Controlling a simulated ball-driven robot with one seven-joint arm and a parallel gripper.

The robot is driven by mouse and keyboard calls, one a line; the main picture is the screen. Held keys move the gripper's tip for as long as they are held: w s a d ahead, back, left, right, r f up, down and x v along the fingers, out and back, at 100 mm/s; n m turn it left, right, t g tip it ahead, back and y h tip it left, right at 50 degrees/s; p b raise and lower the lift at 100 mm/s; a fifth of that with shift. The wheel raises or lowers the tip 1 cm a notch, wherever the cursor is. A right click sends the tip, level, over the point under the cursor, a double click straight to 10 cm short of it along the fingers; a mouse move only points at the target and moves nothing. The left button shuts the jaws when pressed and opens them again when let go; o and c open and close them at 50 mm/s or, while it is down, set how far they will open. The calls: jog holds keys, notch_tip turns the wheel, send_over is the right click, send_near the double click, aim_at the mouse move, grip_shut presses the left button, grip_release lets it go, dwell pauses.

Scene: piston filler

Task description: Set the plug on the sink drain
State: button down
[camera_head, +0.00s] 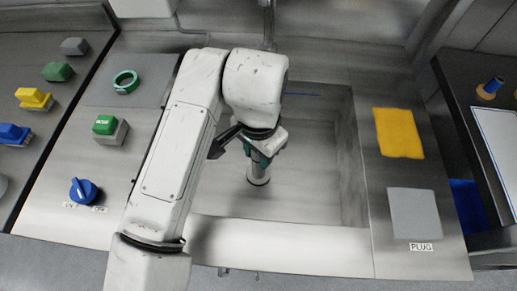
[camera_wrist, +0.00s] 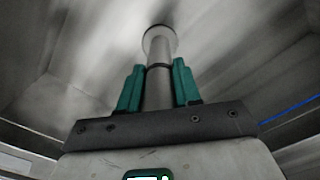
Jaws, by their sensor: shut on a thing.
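My gripper (camera_head: 262,152) is over the sink basin (camera_head: 305,190), pointing down into it. Its teal fingers, seen in the wrist view (camera_wrist: 157,82), are shut on the grey cylindrical stem of the plug (camera_wrist: 158,92). The stem ends in a wider round metal end (camera_wrist: 159,38) near the basin floor. In the head view the plug (camera_head: 258,174) shows below the fingers, roughly upright. The drain cannot be made out apart from the plug. I cannot tell whether the plug touches the floor.
A yellow cloth (camera_head: 399,133) and a grey pad (camera_head: 414,213) beside a PLUG label lie on the right counter. A green ring (camera_head: 126,81), a green button (camera_head: 106,125) and a blue knob (camera_head: 84,190) are on the left panel. The basin walls surround my gripper.

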jog(key=shift+c, duration=1.5)
grip_release()
jog(key=shift+r, duration=0.1)
notch_tip(320, 180, up, 21)
jog(key=p, duration=1.8)
dwell(0.6)
